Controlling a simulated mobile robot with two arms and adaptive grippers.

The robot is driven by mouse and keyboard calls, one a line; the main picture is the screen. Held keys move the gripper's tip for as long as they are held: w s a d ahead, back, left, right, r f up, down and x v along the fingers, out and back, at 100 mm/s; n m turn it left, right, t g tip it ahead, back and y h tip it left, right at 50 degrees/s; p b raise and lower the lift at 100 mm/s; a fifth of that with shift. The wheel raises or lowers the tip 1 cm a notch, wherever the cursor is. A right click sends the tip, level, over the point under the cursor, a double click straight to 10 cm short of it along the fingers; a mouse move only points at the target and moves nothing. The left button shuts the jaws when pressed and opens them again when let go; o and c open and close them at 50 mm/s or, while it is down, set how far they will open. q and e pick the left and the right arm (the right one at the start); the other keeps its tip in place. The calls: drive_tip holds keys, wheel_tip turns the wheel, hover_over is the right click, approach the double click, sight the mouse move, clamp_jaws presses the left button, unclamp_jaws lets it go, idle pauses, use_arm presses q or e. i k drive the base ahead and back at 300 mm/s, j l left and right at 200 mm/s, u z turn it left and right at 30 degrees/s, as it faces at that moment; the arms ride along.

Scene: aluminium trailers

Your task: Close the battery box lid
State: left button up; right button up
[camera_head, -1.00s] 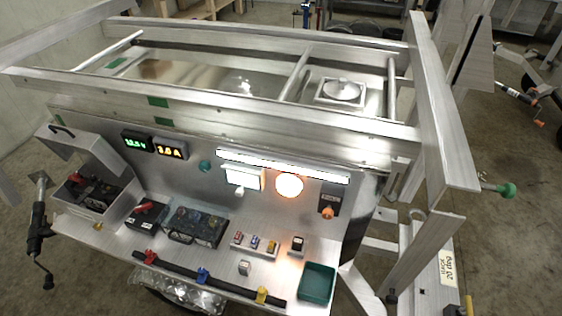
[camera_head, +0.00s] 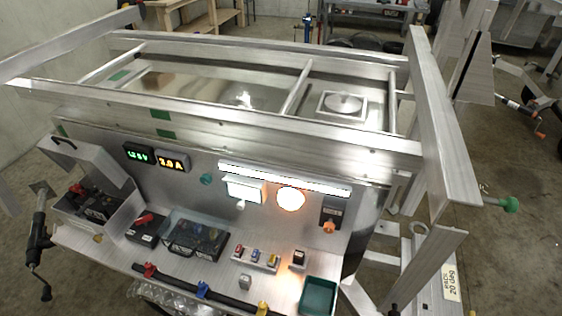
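The battery box (camera_head: 122,222) is a grey metal box at the left end of the trailer's work shelf. Its lid (camera_head: 88,160) stands raised and tilted back, with a dark handle (camera_head: 64,143) near its top left. A black battery (camera_head: 104,207) with red parts shows inside the open box. Neither of my grippers is in view, so their distance from the lid cannot be told.
Right of the box are a red-topped black device (camera_head: 147,228), a clear-covered case (camera_head: 195,238), several small switches and a green tray (camera_head: 318,296). Aluminium rails (camera_head: 240,119) cross above the panel. A black crank jack (camera_head: 38,244) stands left of the box.

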sight(66, 152)
drive_tip(key=u, duration=1.35)
